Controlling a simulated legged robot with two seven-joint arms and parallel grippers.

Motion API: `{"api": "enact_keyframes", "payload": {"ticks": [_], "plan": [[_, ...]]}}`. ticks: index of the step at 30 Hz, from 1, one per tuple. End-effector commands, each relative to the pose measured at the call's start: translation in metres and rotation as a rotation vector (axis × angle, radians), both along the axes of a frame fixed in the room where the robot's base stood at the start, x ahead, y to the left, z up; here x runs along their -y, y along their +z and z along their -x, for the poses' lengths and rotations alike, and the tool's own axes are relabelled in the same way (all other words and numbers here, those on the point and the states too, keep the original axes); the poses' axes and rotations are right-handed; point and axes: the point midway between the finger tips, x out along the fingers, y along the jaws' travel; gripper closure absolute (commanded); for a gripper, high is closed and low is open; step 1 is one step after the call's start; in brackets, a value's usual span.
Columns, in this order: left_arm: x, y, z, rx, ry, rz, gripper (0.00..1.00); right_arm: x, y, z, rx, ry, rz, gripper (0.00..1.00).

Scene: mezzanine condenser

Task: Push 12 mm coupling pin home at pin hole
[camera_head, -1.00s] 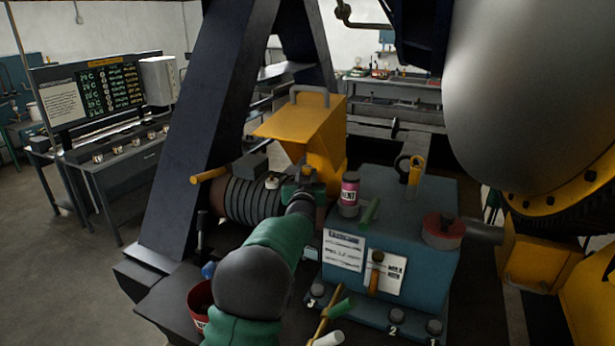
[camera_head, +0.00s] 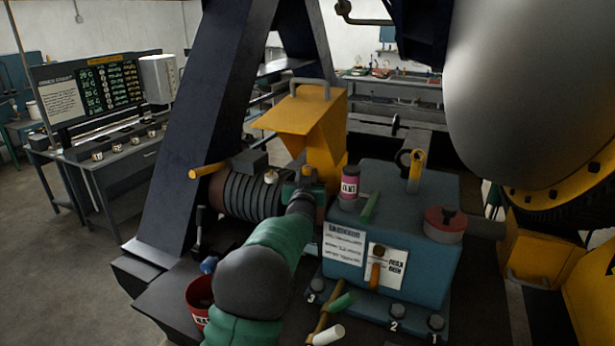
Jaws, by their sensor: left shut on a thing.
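My left arm, green with a dark grey elbow, reaches up from the bottom middle of the head view. Its gripper (camera_head: 304,183) is at the right end of the dark ribbed drum (camera_head: 246,197), under the yellow guard. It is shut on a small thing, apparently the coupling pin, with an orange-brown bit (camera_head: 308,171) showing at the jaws. The pin's shaft and the pin hole are too small or hidden to make out, so I cannot tell how deep the pin sits. My right gripper is not in view.
A yellow guard (camera_head: 323,130) stands just behind the gripper. A red bucket (camera_head: 197,305) is at lower left. A large grey tank (camera_head: 535,90) overhangs the right.

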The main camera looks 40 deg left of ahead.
Motion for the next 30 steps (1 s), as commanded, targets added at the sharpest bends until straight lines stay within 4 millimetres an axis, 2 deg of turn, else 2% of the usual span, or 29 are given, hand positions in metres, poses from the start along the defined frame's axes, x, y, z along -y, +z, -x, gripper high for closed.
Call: {"api": "enact_keyframes", "payload": {"ticks": [22, 23, 28, 30], "plan": [[0.0, -0.015, 0.0, 0.0, 0.0, 0.0, 1.0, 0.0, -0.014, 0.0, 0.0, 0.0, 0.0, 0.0], [0.0, -0.013, 0.0, 0.0, 0.0, 0.0, 0.7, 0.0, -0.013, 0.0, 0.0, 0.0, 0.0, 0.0], [0.0, -0.013, 0.0, 0.0, 0.0, 0.0, 0.49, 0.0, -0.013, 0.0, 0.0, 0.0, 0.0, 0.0], [0.0, -0.013, 0.0, 0.0, 0.0, 0.0, 0.49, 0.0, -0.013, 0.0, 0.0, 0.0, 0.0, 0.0]]}}
